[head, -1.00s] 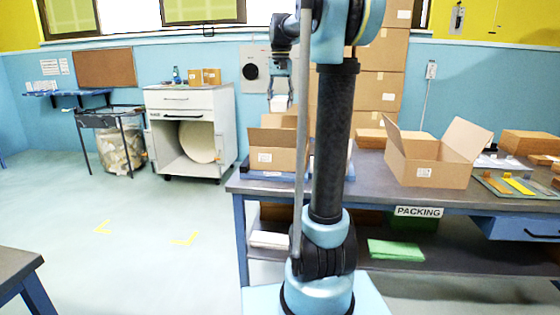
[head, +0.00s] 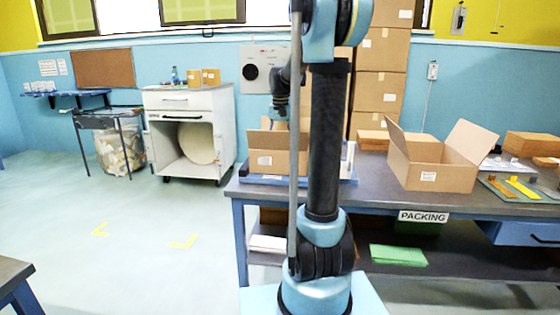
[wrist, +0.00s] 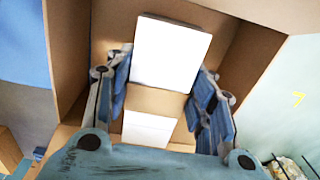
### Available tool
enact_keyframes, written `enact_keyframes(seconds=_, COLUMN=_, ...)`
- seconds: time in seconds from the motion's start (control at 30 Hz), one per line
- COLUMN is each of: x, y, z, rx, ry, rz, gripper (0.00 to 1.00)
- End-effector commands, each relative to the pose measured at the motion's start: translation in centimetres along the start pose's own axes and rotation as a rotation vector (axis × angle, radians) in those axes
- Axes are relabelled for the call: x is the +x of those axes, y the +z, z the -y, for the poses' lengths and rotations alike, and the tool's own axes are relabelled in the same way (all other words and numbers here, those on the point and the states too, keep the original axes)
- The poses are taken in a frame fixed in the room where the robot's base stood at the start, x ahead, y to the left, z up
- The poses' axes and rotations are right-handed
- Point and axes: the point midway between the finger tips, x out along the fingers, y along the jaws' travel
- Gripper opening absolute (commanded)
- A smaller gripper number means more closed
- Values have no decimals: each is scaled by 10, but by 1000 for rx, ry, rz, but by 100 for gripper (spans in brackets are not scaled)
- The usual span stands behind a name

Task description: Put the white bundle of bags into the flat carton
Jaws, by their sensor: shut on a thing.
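The white bundle (wrist: 172,52) is between the two fingers of my gripper (wrist: 162,98) in the wrist view, with its broad white face towards the camera. A brown strip and a second white patch (wrist: 148,128) show below it; I cannot tell whether they belong to the bundle. Cardboard walls of an open carton (wrist: 255,62) surround the bundle and fingers. In the head view my gripper (head: 280,112) is lowered at the top of the left open carton (head: 262,162), which stands on the bench. The fingertips and bundle are hidden there by the carton.
Another open carton (head: 430,176) with raised flaps stands further right on the packing bench (head: 375,185). Tall stacked boxes (head: 380,85) rise behind. A white cabinet (head: 190,100) stands left, with free floor before it.

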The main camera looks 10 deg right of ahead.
Motion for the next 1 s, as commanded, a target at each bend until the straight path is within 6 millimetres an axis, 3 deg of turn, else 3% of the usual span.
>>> enact_keyframes(seconds=0.53, x=59, y=0, z=1, rx=-2, ry=0, rz=0, gripper=18)
enact_keyframes(seconds=1.0, x=66, y=1, z=2, rx=-3, ry=0, rz=0, gripper=18)
